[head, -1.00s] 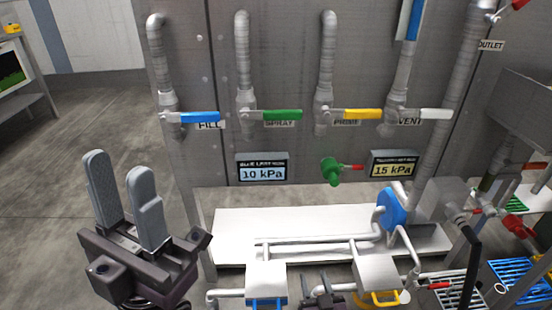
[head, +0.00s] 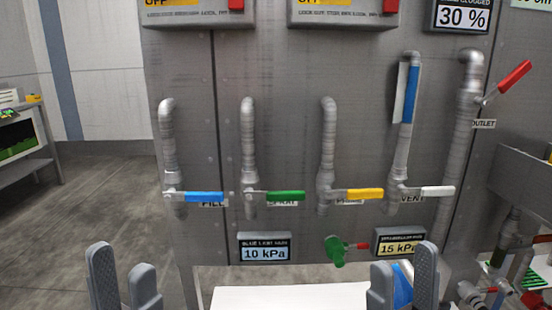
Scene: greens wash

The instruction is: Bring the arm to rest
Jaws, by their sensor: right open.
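My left gripper (head: 125,290) is at the bottom left, in front of the bare floor. Its two grey fingers point up with an empty gap between them. My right gripper (head: 403,287) is at the bottom right, in front of the panel's lower part. Its fingers also stand apart with nothing between them, and they hide part of the 15 kPa display (head: 400,243) surroundings and a blue part behind. Both wrists are cut off by the lower edge. Neither gripper holds anything that I can see.
A grey panel carries pipes with blue (head: 204,197), green (head: 286,197), yellow (head: 364,194) and white (head: 437,191) lever handles, all pointing right. A red handle (head: 516,76) slants up at the outlet. A white surface (head: 290,298) lies below. Open floor (head: 90,205) is at left.

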